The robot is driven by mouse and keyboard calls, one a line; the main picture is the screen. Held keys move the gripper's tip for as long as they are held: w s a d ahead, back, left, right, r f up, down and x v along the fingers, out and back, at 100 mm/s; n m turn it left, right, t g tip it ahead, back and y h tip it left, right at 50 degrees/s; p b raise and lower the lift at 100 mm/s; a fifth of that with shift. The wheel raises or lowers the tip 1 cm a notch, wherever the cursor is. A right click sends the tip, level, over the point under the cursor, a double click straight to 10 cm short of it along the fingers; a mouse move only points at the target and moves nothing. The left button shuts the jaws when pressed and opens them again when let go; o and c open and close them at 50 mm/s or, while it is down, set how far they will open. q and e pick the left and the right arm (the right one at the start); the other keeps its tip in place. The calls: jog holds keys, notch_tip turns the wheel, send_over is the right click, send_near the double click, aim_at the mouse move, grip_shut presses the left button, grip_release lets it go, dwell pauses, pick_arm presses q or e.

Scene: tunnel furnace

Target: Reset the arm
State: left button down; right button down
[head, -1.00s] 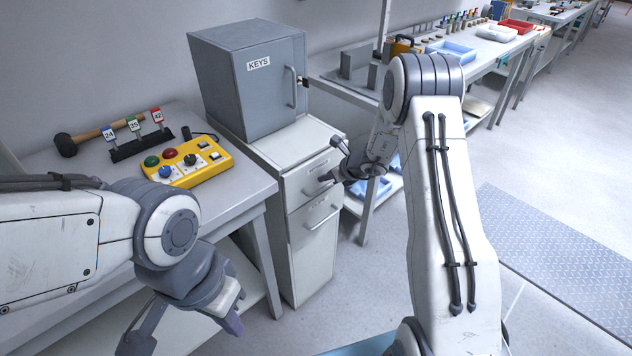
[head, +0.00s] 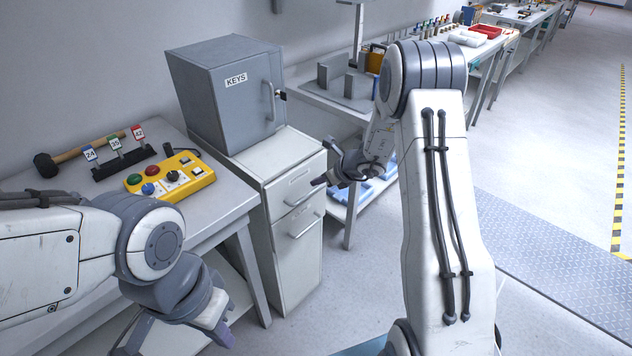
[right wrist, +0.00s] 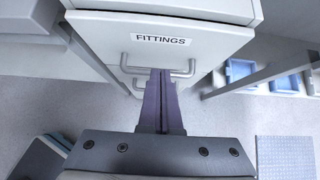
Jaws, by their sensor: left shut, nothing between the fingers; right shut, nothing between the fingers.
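My right gripper (head: 325,178) is shut and empty in front of the white drawer cabinet (head: 297,250). In the right wrist view its closed fingers (right wrist: 162,102) overlap the lower handle in the picture, below a drawer labelled FITTINGS (right wrist: 161,38); I cannot tell whether they touch anything. My left gripper (head: 222,335) is low at the bottom left, in front of the bench; it is shut with nothing visible in it.
A grey KEYS cabinet (head: 235,100) stands on the drawer cabinet. A yellow button box (head: 172,178), numbered tags (head: 113,157) and a mallet (head: 75,154) are on the left bench. Open floor (head: 545,190) lies at the right.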

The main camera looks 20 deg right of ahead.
jog(key=s+a+r+n+g+y+p, duration=0.1)
jog(key=s+a+r+n+g, duration=0.2)
jog(key=s+a+r+n, duration=0.55)
jog(key=s+a+r+n+g+y+p, duration=0.25)
jog(key=s+a+r+n, duration=0.25)
jog(key=s+a+n, duration=0.6)
jog(key=s+a+r+n+g+h, duration=0.3)
jog(key=s+a+n, duration=0.25)
jog(key=s, duration=0.45)
jog(key=s+d+r+n+h+p, duration=0.1)
jog(key=s+d+n+h, duration=0.2)
jog(key=s+d+n, duration=0.3)
jog(key=s+n, duration=0.4)
jog(key=n, duration=0.2)
jog(key=shift+s+d+r+n+h, duration=0.2)
jog(key=shift+s+r+n+h, duration=0.1)
jog(key=shift+s+h, duration=0.1)
jog(key=shift+t, duration=0.25)
